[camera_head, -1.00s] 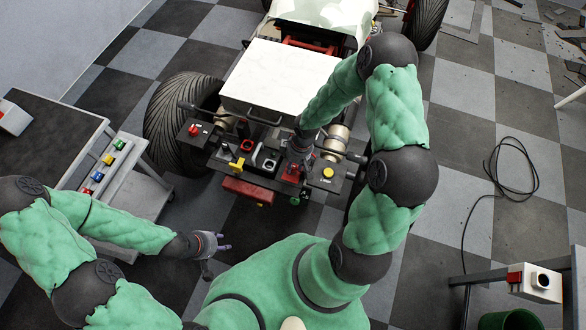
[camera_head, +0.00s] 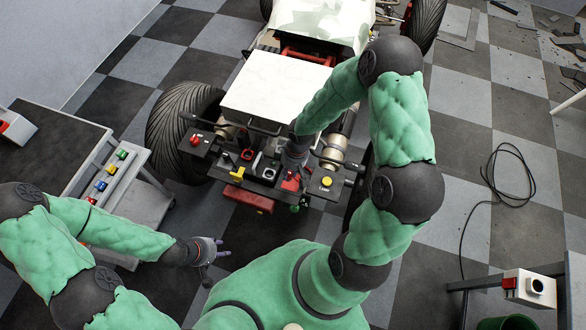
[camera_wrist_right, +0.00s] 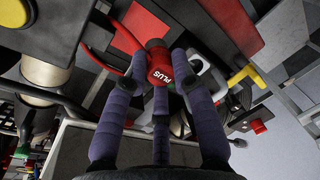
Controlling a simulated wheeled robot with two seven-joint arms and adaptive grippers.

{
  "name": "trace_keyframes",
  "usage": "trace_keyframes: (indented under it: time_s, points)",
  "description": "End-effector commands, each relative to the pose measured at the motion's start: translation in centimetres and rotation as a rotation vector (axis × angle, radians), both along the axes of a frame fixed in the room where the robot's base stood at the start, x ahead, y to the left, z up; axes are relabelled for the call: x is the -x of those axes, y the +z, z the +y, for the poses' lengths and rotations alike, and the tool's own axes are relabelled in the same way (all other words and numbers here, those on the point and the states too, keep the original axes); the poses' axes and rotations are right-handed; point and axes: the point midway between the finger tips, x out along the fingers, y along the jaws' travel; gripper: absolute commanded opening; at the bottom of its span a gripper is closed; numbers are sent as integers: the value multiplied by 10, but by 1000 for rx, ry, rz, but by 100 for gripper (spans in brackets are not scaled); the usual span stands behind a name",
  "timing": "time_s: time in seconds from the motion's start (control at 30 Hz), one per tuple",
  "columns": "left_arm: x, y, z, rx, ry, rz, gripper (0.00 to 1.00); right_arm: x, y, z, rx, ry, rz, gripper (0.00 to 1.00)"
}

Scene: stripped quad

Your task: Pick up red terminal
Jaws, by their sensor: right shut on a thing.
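The red terminal (camera_wrist_right: 160,66) shows in the right wrist view as a red cap marked PLUS. My right gripper (camera_wrist_right: 160,82) is shut on it, with its dark purple fingers around the cap. In the head view my right gripper (camera_head: 293,166) reaches down over the black rear panel of the quad, just above a red part (camera_head: 290,183), and hides most of what it holds. My left gripper (camera_head: 221,248) is open and empty, low in front of the quad and apart from it.
The panel carries a red button (camera_head: 194,140), a yellow lever (camera_head: 240,174) and a yellow button (camera_head: 327,181). A white box (camera_head: 277,85) stands behind my right gripper. A cart (camera_head: 62,142) with coloured blocks is at left. A black cable (camera_head: 512,178) lies on the floor at right.

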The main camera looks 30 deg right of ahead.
Motion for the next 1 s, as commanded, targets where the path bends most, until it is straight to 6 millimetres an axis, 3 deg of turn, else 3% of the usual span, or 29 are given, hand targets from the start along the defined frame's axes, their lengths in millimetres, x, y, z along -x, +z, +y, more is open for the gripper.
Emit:
trace_keyframes:
  time_s: [0.03,0.13,0.3,0.5,0.7,1.0]
  points:
    - [0,6,0,0,0,0,40,2,16,9,1,5,-7,0]
    - [0,14,0,0,0,0,40,10,39,26,1,4,-7,0]
    - [0,15,0,0,0,0,40,29,54,64,0,6,-4,0]
    - [0,17,0,0,0,0,40,42,67,91,0,4,-4,0]
    - [0,18,0,0,0,0,40,48,72,104,1,0,-1,0]
    - [0,19,0,0,0,0,40,50,73,106,0,-1,-2,0]
